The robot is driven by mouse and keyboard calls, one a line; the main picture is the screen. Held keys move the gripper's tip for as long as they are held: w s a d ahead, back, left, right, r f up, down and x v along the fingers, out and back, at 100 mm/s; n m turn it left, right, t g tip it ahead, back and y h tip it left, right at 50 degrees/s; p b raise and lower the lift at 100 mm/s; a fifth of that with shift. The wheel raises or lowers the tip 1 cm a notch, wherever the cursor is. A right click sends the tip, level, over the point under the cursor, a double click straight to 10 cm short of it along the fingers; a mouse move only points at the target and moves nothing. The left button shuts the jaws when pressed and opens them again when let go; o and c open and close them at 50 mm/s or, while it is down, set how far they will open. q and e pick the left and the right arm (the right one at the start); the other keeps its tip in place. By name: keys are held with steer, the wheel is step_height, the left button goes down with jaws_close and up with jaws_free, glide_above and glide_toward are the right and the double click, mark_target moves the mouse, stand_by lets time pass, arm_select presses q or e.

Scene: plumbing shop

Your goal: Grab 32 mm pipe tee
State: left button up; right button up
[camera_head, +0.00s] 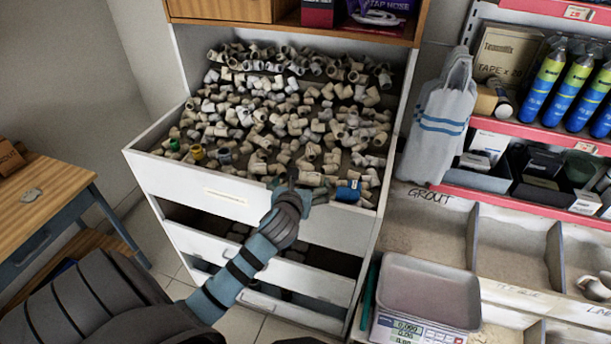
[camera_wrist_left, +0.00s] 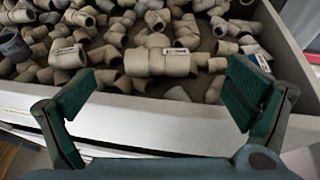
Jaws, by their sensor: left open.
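An open white drawer (camera_head: 230,195) holds many beige pipe fittings in a loose heap. I cannot read sizes, so I cannot tell which one is the 32 mm tee. In the left wrist view a larger beige fitting (camera_wrist_left: 160,62) with a small label lies just beyond the drawer's front wall (camera_wrist_left: 140,118), between the fingers in the picture. My left gripper (camera_head: 297,192) is over the drawer's front edge. In the wrist view the left gripper (camera_wrist_left: 160,95) has its green-padded fingers spread wide, with nothing between them. My right gripper is not seen.
A blue-banded fitting (camera_head: 348,191) lies near the drawer's front right. More drawers stand partly open below. A scale (camera_head: 425,292) and grout bins (camera_head: 430,228) are to the right, a bag (camera_head: 440,115) hangs above them, and a wooden table (camera_head: 40,205) stands left.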

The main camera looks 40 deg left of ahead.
mark_target(305, 175)
arm_select(q)
steer(key=x, duration=0.3)
steer(key=b+x, duration=0.1)
steer(key=x, duration=0.2)
steer(key=f+x, duration=0.1)
steer(key=x, duration=0.1)
steer(key=shift+a+f+b, duration=0.15)
steer(key=shift+a+b, duration=0.15)
steer(key=shift+w, duration=0.15)
steer(key=c, duration=1.2)
steer(key=shift+c, duration=0.2)
